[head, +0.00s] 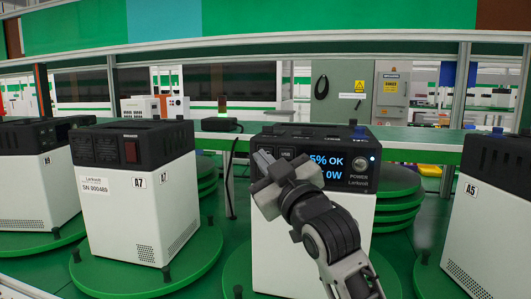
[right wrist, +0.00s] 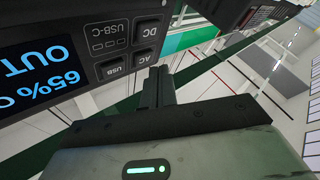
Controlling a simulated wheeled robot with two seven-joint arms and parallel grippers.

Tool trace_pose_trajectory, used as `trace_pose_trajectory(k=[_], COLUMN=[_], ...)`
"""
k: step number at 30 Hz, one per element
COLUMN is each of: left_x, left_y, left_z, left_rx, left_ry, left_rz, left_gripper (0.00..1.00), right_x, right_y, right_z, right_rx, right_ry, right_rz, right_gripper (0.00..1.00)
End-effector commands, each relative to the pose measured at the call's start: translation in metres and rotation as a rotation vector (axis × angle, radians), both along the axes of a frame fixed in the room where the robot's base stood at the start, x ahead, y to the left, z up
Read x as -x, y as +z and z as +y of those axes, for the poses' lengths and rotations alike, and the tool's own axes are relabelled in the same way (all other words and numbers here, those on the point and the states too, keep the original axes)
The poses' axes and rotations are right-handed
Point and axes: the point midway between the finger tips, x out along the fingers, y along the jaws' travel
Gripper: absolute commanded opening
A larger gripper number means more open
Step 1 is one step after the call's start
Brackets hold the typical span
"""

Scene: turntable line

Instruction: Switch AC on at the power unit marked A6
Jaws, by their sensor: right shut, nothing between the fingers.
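The middle power unit (head: 300,245) has a white body and a black top, and stands on a green turntable. Its lit display (head: 328,167) shows a percentage with OK and 0W; the right wrist view shows 65% and OUT upside down. No A6 mark shows on this unit; my arm covers part of its front. My right gripper (head: 262,160) is shut and empty at the left part of its panel. In the right wrist view, the fingertips (right wrist: 158,72) are close beside the AC button (right wrist: 142,59). I cannot tell whether they touch it. My left gripper is not in view.
A unit marked A7 (head: 125,210) stands to the left on its own turntable, with another at the far left (head: 30,195). A unit marked A5 (head: 492,225) stands at the right. A DC button (right wrist: 147,30) and a USB button (right wrist: 110,68) flank the AC button.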

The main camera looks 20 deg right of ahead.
Motion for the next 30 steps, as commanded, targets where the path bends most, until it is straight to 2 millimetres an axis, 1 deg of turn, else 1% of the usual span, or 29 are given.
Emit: trace_pose_trajectory(k=[30], left_x=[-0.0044], left_y=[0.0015], left_z=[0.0], left_rx=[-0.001], left_ry=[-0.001], left_rz=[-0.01], left_gripper=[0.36], right_x=[0.0003], right_y=[-0.0003], right_z=[0.0001], right_rx=[0.0], right_ry=[0.0], right_rz=[0.0], right_gripper=[0.0])
